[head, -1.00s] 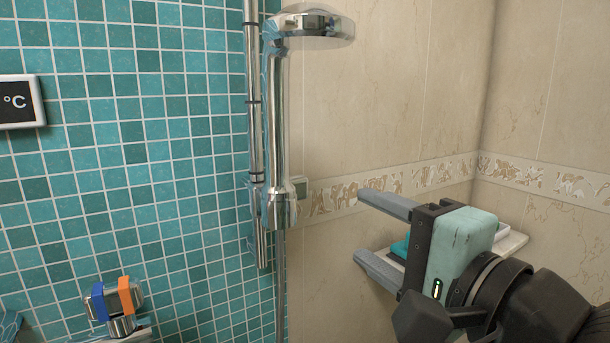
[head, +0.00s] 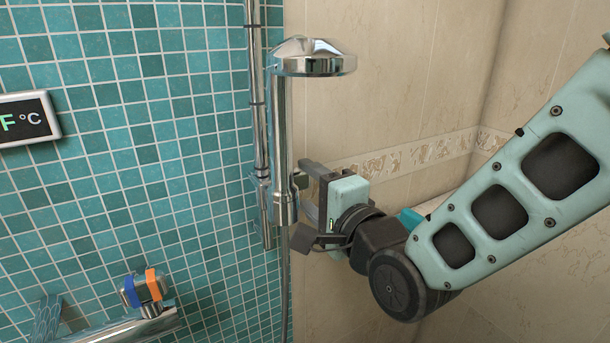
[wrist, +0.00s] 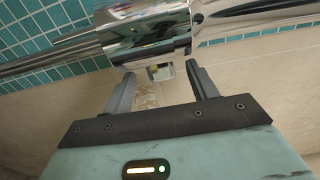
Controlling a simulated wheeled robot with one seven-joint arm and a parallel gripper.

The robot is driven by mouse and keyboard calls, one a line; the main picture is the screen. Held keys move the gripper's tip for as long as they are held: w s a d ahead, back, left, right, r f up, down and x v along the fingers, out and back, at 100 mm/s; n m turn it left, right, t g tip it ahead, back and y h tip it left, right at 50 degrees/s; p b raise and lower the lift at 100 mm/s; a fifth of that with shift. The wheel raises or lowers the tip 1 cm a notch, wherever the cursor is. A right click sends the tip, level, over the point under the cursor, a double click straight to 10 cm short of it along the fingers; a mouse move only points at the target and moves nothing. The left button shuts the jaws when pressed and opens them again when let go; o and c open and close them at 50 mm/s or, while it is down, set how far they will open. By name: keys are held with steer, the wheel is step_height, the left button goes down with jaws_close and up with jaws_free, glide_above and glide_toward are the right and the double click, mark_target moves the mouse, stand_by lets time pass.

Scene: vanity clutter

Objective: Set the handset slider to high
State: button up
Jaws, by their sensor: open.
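The chrome handset (head: 283,130) stands upright with its round head at the top, in front of a vertical rail (head: 257,100). Its slider (head: 263,192) sits on the rail low on the handset, with a small squarish knob (head: 301,180) on its right side. My gripper (head: 306,188) is at the knob from the right, its fingers open. In the wrist view the chrome holder (wrist: 150,35) crosses the top, and the knob (wrist: 161,72) lies between the open fingertips, apparently not clamped. The fingers partly hide the knob in the head view.
A chrome tap bar (head: 130,325) with a blue and orange handle (head: 147,290) is at lower left. A temperature sign (head: 28,118) hangs on the teal tiled wall. A shelf with a teal item (head: 410,217) is partly hidden behind my arm. The hose hangs below the handset.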

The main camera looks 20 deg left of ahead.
steer(key=shift+x, duration=1)
jaws_close()
step_height(320, 180, up, 49)
steer(key=p, duration=1.6)
steer(key=shift+p, duration=0.35)
steer(key=shift+f, duration=0.1)
